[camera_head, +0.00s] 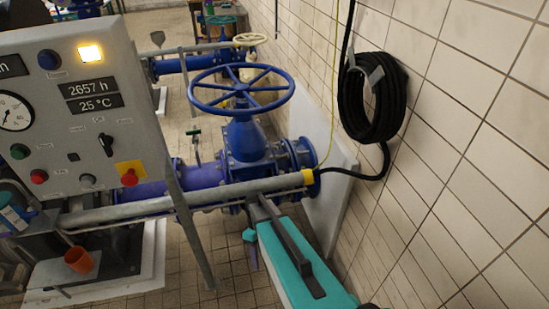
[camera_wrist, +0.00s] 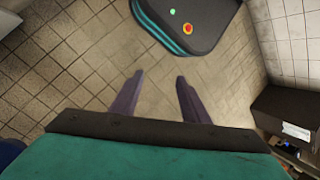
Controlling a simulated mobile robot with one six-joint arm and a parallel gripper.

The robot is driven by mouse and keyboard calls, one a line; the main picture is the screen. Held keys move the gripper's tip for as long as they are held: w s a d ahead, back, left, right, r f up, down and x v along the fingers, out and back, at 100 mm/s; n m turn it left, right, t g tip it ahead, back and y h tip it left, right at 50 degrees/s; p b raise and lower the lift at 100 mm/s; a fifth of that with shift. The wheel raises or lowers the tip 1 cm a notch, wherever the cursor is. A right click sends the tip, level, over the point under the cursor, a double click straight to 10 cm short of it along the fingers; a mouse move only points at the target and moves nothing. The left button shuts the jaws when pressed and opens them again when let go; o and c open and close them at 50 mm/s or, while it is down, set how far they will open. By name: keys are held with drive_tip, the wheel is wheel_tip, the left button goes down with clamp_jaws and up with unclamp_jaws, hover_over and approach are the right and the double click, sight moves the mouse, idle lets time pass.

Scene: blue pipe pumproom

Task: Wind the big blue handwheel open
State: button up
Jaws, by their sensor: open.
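The big blue handwheel (camera_head: 241,89) lies flat, with several spokes, on top of a blue valve body (camera_head: 246,138) in the middle of the head view. Its whole rim shows. My gripper (camera_wrist: 158,77) is open in the wrist view, with two dark purple fingers spread apart over bare floor tiles and nothing between them. In the head view my teal arm comes in at the bottom right, and the gripper end is partly hidden. It is below the wheel and nearer the camera, not touching it. The handwheel does not show in the wrist view.
A grey control panel (camera_head: 80,120) stands at the left. A grey horizontal rail (camera_head: 230,190) with a yellow end crosses in front of the valve. A coiled black hose (camera_head: 372,102) hangs on the tiled right wall. An orange cup (camera_head: 79,261) is at lower left. A cream handwheel (camera_head: 250,40) stands farther back.

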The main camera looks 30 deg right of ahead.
drive_tip(key=s+a+f+m+b, duration=0.1)
drive_tip(key=s+a+f+m, duration=0.1)
drive_tip(key=s, duration=0.5)
drive_tip(key=s+a+f+m+h+b, duration=0.1)
drive_tip(key=s+a+f+m, duration=0.1)
drive_tip(key=s+f, duration=0.3)
drive_tip(key=s+a+f+m+g+b, duration=0.1)
drive_tip(key=s+a+f+m+b, duration=0.1)
drive_tip(key=s, duration=0.7)
drive_tip(key=shift+a+f+h, duration=0.4)
drive_tip(key=shift+a+f, duration=0.05)
drive_tip(key=shift+f, duration=0.5)
